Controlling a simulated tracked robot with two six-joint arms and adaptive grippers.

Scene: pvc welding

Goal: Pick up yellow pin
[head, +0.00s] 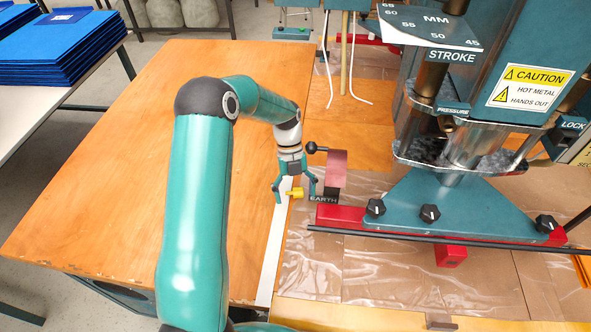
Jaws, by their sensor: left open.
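The yellow pin (295,193) is small and shows in the head view between the fingers of my left gripper (294,196). My left gripper is open and points down, with one finger on each side of the pin. I cannot tell whether the fingers touch it. My right gripper is not in the view.
The teal welding machine (430,205), with black knobs, a caution sign and a red base, stands at the right. A black-knobbed lever (312,147) is close beside my left gripper. The wooden table (120,180) is clear at the left. Blue sheets (60,45) are stacked on another table.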

